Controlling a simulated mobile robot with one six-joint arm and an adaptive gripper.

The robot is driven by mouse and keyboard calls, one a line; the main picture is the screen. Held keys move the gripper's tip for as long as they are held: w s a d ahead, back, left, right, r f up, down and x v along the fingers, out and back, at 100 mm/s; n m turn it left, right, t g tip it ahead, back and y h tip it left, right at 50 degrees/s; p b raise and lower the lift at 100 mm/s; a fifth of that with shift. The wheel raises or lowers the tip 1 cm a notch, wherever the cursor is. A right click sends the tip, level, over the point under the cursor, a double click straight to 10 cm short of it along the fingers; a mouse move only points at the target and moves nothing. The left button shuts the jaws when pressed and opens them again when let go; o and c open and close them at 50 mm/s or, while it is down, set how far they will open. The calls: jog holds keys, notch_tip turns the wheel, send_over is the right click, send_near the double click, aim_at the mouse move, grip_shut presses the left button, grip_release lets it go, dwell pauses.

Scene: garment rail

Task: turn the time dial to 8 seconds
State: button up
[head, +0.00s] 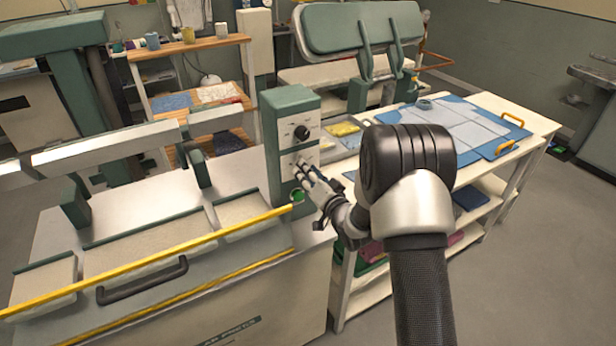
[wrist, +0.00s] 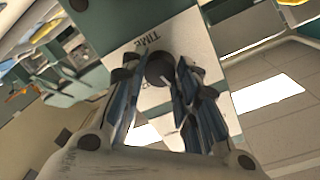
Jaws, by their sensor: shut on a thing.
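The green control box (head: 290,104) stands at the right end of the press, with white plates on its front. The time dial (wrist: 160,67) is a dark round knob on the lower plate. The word TIME shows upside down beside it in the wrist view. My gripper (head: 303,169) is at this plate, its fingers shut on the dial from both sides. In the wrist view a pale pointer mark shows on the dial. I cannot read its setting, as the fingers hide most of the scale. In the head view my fingers hide the time dial.
Another black dial (head: 302,132) sits on the upper plate, just above my gripper. A green button (head: 298,196) is close below my fingers. A yellow bar (head: 160,260) runs along the press front. A table with a blue mat (head: 508,132) stands to the right.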

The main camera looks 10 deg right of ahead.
jog(key=shift+m, duration=1.2)
jog(key=shift+r, duration=0.1)
jog(key=o, duration=1.1)
jog(key=v, duration=1.2)
